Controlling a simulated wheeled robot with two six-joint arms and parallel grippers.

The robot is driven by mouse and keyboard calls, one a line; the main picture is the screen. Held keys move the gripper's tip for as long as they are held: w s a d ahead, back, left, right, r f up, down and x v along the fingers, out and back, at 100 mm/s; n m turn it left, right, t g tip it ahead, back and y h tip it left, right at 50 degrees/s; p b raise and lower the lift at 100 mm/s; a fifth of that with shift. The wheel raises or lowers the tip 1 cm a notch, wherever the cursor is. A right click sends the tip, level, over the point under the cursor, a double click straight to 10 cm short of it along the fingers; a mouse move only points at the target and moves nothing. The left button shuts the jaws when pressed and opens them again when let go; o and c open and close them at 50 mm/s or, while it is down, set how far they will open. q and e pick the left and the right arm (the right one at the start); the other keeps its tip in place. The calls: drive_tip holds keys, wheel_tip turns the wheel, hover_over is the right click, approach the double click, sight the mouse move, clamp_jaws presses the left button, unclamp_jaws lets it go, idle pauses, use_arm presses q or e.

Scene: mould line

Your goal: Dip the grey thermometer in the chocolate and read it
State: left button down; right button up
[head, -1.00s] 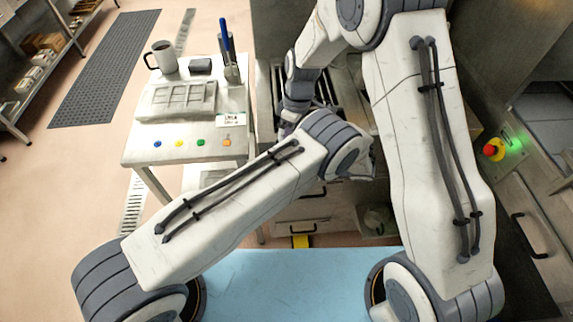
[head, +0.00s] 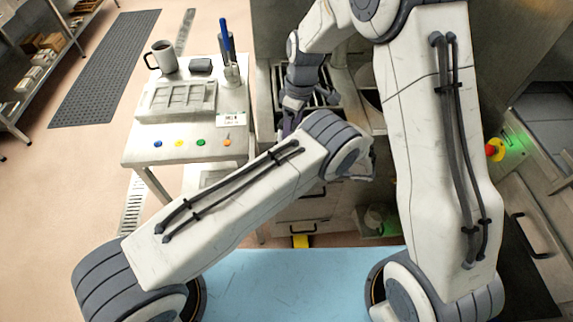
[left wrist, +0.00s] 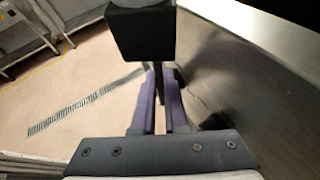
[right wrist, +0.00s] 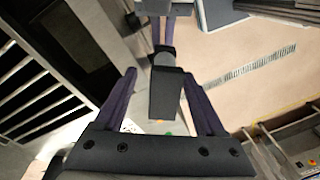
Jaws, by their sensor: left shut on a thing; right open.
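In the right wrist view the dark thermometer body (right wrist: 165,92) lies between the spread fingers of my right gripper (right wrist: 160,76), with gaps on both sides. The left fingers show above it. In the head view the right gripper (head: 289,122) points down beside the table; my left gripper is hidden behind the arms. I cannot make out chocolate.
A steel counter stands behind my arms. A red button (head: 494,150) is at right.

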drive_tip(key=r, duration=0.5)
drive_tip(key=d+r, duration=0.1)
drive_tip(key=r, duration=0.2)
drive_tip(key=shift+w+r, duration=0.15)
drive_tip(key=shift+w, duration=0.2)
